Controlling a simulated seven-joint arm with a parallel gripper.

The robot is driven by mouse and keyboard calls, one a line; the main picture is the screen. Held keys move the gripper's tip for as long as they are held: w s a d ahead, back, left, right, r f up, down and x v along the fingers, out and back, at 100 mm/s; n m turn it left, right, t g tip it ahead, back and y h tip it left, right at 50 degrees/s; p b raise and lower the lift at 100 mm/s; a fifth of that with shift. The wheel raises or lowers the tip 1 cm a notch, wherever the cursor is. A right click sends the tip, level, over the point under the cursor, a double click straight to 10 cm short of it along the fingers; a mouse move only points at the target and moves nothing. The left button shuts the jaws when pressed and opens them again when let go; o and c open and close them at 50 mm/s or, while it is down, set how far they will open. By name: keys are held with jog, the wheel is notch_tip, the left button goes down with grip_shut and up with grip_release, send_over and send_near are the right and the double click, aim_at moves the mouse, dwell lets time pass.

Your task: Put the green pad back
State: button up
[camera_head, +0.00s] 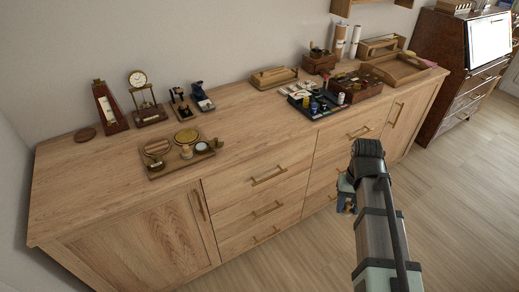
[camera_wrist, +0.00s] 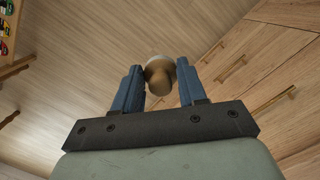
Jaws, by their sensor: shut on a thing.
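My gripper (camera_wrist: 159,68) is shut on a brown, rounded wooden-looking thing (camera_wrist: 187,84) with a pale rim at its far side. The wrist view shows it between the two blue fingers. No green shows on it, so I cannot tell whether it is the green pad. In the head view my gripper (camera_head: 346,190) is in front of the sideboard, over the floor side, and the held thing is hidden there. A small wooden tray (camera_head: 158,172) on the sideboard carries several round items, among them a yellowish disc (camera_head: 186,136).
The sideboard (camera_head: 100,185) has drawers with bar handles facing me. The top between the tray and the game set is clear.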

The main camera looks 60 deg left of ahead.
jog(key=s+a+r+n, duration=0.2)
jog(key=s+a, duration=0.5)
jog(key=a, duration=0.2)
jog(key=s+a+r+n, duration=0.2)
jog(key=s+a, duration=0.5)
jog(key=a, duration=0.1)
notch_tip(320, 180, up, 10)
jog(key=r+m+y, duration=0.1)
jog(key=m, duration=1.3)
send_over(171, 162)
jog(key=shift+w+f, duration=0.15)
jog(key=shift+f, duration=2.45)
jog(key=shift+w+f, duration=0.1)
jog(key=shift+f, duration=2.5)
jog(key=shift+f, duration=0.1)
jog(key=o, duration=1)
